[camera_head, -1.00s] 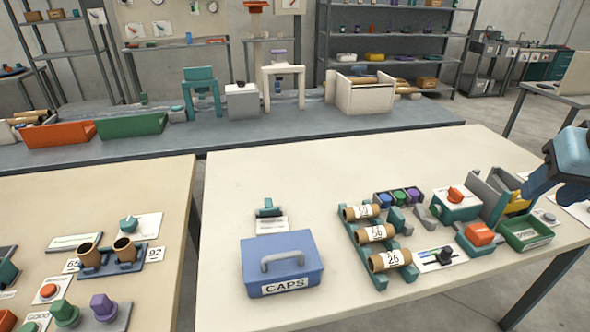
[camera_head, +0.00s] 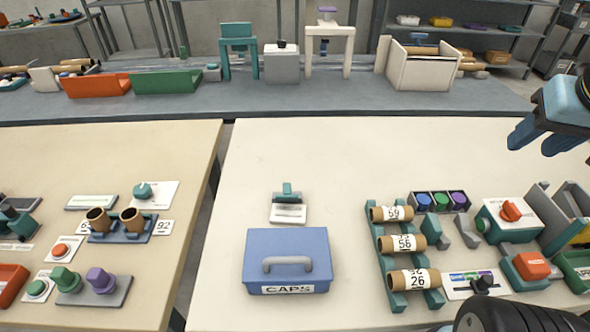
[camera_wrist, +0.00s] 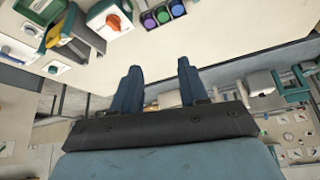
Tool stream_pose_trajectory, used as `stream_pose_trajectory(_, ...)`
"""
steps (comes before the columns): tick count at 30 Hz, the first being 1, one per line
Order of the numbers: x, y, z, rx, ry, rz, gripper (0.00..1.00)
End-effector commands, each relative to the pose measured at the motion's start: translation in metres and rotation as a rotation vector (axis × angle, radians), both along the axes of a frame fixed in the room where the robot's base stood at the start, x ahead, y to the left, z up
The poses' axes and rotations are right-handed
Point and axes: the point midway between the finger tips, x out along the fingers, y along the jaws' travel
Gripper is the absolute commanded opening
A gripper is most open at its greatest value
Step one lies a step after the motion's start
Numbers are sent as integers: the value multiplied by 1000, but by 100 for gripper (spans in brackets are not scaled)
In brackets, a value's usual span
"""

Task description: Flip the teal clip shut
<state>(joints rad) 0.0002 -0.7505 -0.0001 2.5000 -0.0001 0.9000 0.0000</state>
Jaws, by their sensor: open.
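A teal clip (camera_head: 287,193) sits on the cream table just behind the blue CAPS box, with a small white card at its front. Its teal part stands up at the back. It is too small to tell exactly how far its flap is open. My gripper (camera_head: 535,142) is at the right edge of the head view, raised above the table and far to the right of the clip. In the wrist view my gripper (camera_wrist: 158,67) has its two blue fingers apart with nothing between them. The clip does not show in the wrist view.
The blue CAPS box (camera_head: 287,245) stands directly in front of the clip. A teal rack (camera_head: 372,245) with numbered cardboard tubes is to the right, beside a tray of coloured caps (camera_head: 440,203).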

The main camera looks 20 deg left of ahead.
Motion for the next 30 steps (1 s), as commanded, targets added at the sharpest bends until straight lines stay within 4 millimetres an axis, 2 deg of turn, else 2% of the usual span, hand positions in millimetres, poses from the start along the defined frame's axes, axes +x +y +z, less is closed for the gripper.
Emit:
stream_pose_trajectory(7, 12, 9, 3, 1, 34, 14, 49)
stream_pose_trajectory(9, 21, 27, 5, 4, 61, 19, 49)
stream_pose_trajectory(19, 75, 87, 5, 2, 219, 83, 49)
stream_pose_trajectory(30, 123, 171, -14, -16, 400, 150, 49)
